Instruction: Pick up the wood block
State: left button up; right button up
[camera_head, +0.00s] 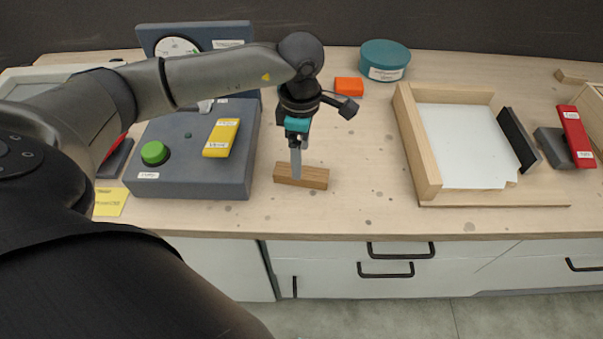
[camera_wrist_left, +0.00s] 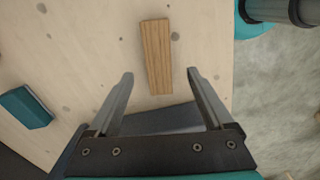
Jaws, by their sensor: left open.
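The wood block (camera_head: 312,177) is a small brown bar lying flat on the bench in the head view, right of the grey-blue control box. It also shows in the left wrist view (camera_wrist_left: 157,56), ahead of the fingertips and roughly between their lines. My left gripper (camera_head: 296,174) comes down from above, pointing at the bench, and overlaps the block's left part in the head view. In the left wrist view my left gripper (camera_wrist_left: 160,73) is open and nothing is between its fingers. The exact gap between fingertips and block cannot be told. My right gripper is not in view.
The control box (camera_head: 190,185) with a green button and yellow block stands left. An orange block (camera_head: 349,86) and teal round tin (camera_head: 384,60) lie behind. A wooden-framed tray (camera_head: 418,150) stands right. Bench between block and tray is clear; the front edge (camera_head: 330,236) is near.

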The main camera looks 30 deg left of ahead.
aim_at(316, 178)
pick_arm(q)
jog(key=shift+w+f+b, duration=0.15)
jog(key=shift+f+b, duration=0.25)
jog(key=shift+f, duration=2.65)
jog(key=shift+c, duration=0.3)
grip_shut()
